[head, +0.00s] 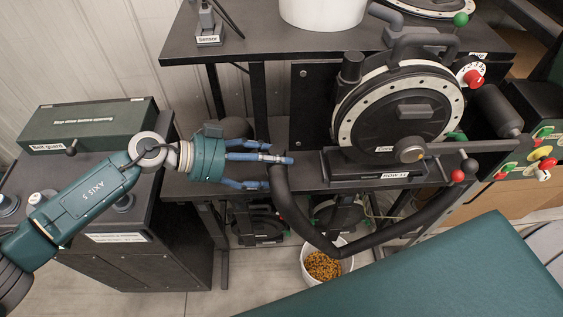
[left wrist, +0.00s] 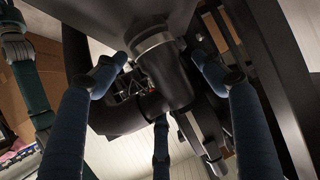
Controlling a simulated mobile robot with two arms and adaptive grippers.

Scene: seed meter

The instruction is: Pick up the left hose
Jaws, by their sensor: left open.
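A thick black hose (head: 300,222) hangs in a loop below the seed meter (head: 398,110) and rises again on the right. Its left upper end is beside the fingers of my left gripper (head: 278,172). My left gripper is open, with its blue fingers spread at the hose's left end. One finger overlaps the hose end in the head view, and I cannot tell if they touch. In the left wrist view, a dark tube with a grey collar (left wrist: 168,72) lies between the spread fingers. My right gripper is not in view.
A black bench carries the meter, with a white bucket (head: 322,13) above. A white pail of grain (head: 323,265) stands under the hose. A green belt guard (head: 85,124) is at the left. Red and green knobs (head: 540,160) are at the right.

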